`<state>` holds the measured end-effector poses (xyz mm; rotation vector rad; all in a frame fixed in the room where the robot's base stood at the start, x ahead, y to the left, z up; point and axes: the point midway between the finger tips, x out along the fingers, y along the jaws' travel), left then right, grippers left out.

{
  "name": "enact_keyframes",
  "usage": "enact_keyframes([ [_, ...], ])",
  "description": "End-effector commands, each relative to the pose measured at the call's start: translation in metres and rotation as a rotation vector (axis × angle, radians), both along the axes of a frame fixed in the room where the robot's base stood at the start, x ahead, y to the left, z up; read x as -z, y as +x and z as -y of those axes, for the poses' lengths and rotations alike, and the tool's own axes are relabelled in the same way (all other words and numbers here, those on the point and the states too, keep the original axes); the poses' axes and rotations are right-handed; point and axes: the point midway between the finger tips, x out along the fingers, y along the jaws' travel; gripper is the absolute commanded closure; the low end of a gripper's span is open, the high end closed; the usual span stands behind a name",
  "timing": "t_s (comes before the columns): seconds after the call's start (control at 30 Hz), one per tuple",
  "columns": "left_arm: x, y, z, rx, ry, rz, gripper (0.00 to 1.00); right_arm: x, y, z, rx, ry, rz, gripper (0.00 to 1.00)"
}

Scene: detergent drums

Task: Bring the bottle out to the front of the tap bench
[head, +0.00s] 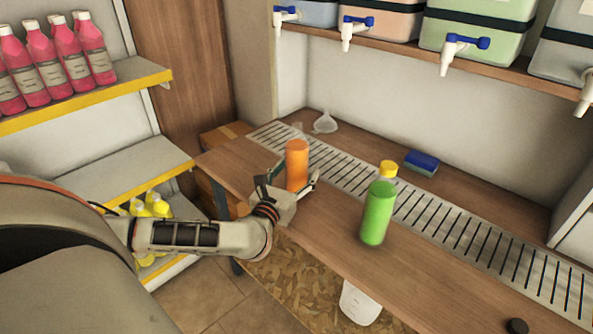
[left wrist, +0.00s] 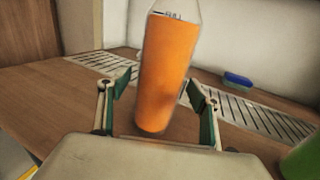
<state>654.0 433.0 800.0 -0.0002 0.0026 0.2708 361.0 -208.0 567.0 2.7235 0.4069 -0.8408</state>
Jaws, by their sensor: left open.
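An orange bottle (head: 297,165) with a clear upper part stands upright on the wooden tap bench (head: 335,240), at the front edge of the slotted drain strip. My left gripper (head: 291,184) is open low at the bottle, with one finger on each side of it. In the left wrist view the orange bottle (left wrist: 166,75) is between the open fingers, with a gap visible on both sides; its top is cut off. A green bottle (head: 378,213) with a yellow cap stands to the right on the bench. My right gripper is not in view.
Drums with taps (head: 452,48) sit on a shelf above the bench. A clear funnel (head: 325,122) and a blue sponge (head: 422,162) lie at the back. Shelves of pink bottles (head: 68,57) are at left. A dark round object (head: 517,326) lies at front right.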

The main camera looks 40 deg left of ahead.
Motion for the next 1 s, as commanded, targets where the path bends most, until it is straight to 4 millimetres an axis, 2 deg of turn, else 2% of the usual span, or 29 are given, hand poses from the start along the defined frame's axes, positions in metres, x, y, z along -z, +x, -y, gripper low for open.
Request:
enact_keyframes([
  [0.17, 0.001, -0.021, 0.006, 0.002, -0.002, -0.002, 0.37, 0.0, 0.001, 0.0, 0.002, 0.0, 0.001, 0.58],
  [0.4, 0.0, -0.068, 0.019, 0.002, -0.001, -0.002, 0.37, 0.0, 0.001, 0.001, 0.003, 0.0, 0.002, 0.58],
  [0.6, -0.001, -0.098, 0.027, 0.0, 0.0, 0.002, 0.37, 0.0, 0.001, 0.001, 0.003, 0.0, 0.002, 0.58],
  [0.8, -0.002, -0.112, 0.031, 0.0, 0.001, 0.004, 0.37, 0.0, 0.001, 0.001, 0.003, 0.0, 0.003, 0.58],
  [1.0, -0.003, -0.113, 0.031, 0.0, 0.001, 0.005, 0.37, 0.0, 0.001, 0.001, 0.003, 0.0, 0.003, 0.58],
])
